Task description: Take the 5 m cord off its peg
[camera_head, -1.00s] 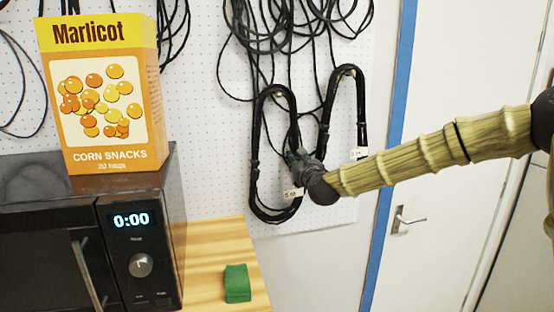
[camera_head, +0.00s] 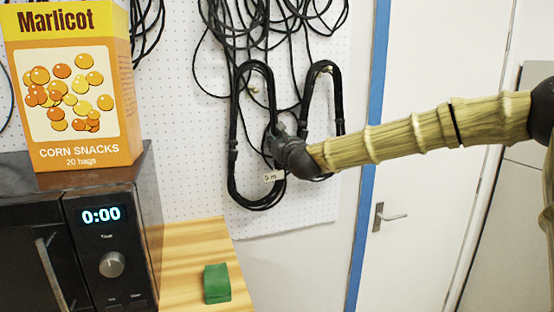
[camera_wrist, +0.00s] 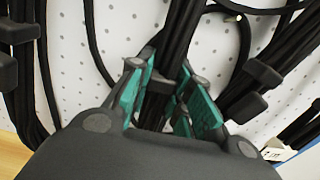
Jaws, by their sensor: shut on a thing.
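The 5 m cord (camera_head: 234,150) is a black coiled bundle in a long upright loop, hanging against the white pegboard, with a small tag (camera_head: 273,176) reading "5 m" low on it. My gripper (camera_head: 276,134) is at the right-hand side of this loop in the head view. In the wrist view my gripper (camera_wrist: 165,105) has its green-padded fingers closed around black cord strands (camera_wrist: 178,40). The peg at the top of the loop is small and pale, and I cannot tell whether the cord still rests on it.
A second black cord loop (camera_head: 338,105) hangs just right, close behind my arm. More tangled cords (camera_head: 265,15) hang above. A microwave (camera_head: 110,235) with a corn snacks box (camera_head: 75,90) on top stands left. A green block (camera_head: 217,283) lies on the wooden top (camera_head: 190,260). A white door (camera_head: 420,200) is right.

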